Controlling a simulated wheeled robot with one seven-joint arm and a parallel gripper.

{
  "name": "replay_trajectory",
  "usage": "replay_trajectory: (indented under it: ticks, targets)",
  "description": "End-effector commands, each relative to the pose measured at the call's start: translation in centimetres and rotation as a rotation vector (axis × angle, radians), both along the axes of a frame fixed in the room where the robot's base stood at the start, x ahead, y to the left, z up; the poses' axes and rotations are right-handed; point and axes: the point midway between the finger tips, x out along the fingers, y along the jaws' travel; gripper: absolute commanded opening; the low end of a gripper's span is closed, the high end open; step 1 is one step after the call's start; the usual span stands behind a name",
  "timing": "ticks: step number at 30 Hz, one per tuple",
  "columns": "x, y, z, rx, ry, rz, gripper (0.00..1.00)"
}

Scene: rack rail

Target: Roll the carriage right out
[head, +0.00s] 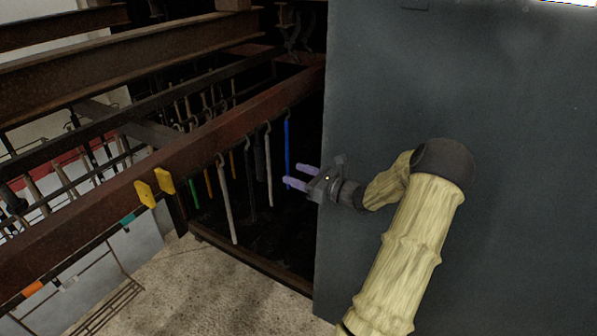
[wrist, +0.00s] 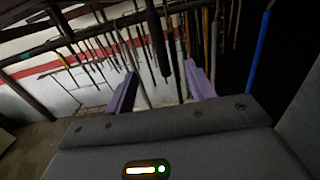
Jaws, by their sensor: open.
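My gripper (head: 294,176) has two purple fingers, spread apart and pointing left beside the grey panel's edge. Its open fingers also show in the wrist view (wrist: 160,85), with nothing clearly held between them. A dark thick hanging rod (wrist: 157,40) shows in the gap between them, apparently beyond the tips. A blue rod (head: 287,145) hangs from a rusty rail (head: 190,150) close to the fingers; in the wrist view it is right of them (wrist: 262,45). Pale rods (head: 226,200) hang further left on the rail. I cannot tell which part is the carriage.
A large dark grey panel (head: 470,90) stands right of the rail, behind my arm. Two yellow blocks (head: 145,194) sit on the rail. A low rusty beam (head: 245,262) runs along the floor. Many more rods hang behind. Concrete floor (head: 190,290) is clear in front.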

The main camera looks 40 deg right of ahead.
Motion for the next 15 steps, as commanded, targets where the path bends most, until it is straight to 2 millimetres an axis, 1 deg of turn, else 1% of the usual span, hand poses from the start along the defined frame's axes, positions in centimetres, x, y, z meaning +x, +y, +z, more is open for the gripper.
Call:
replay_trajectory:
  ticks: [11, 15]
  targets:
    - [0.03, 0.13, -0.10, -0.004, 0.003, 0.003, 0.55]
    - [0.38, 0.27, -0.13, -0.004, 0.003, 0.004, 0.55]
